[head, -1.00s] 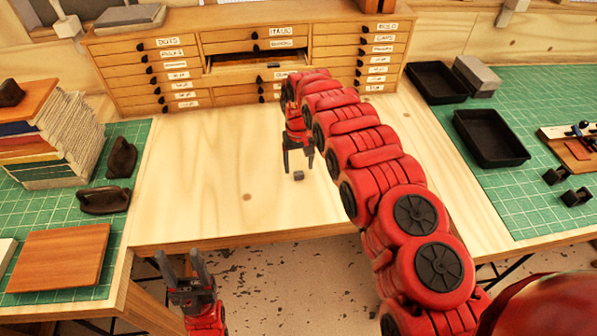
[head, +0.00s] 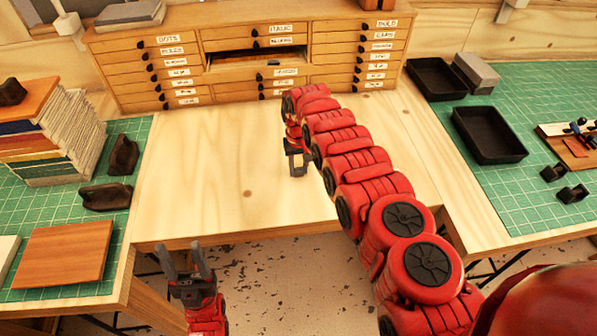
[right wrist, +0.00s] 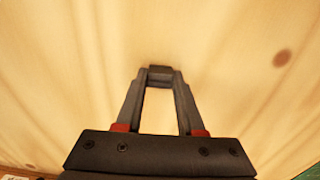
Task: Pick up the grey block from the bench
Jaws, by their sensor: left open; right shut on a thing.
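The small dark grey block (head: 298,172) is at the fingertips of my right gripper (head: 298,170), over the bare wooden middle of the bench (head: 200,190). In the right wrist view the block (right wrist: 159,72) sits between the two fingertips (right wrist: 159,76), which are shut on it. I cannot tell whether the block still touches the bench. The fingers hide part of its sides. My left gripper (head: 187,262) is open and empty in front of the bench's front edge, at the lower left.
A wooden drawer cabinet (head: 180,72) stands at the back with one middle drawer (head: 255,60) pulled out. Books (head: 50,140) and dark iron pieces (head: 105,197) are on the left green mat. Black trays (head: 488,135) and a grey box (head: 475,73) are on the right. The bench middle is clear.

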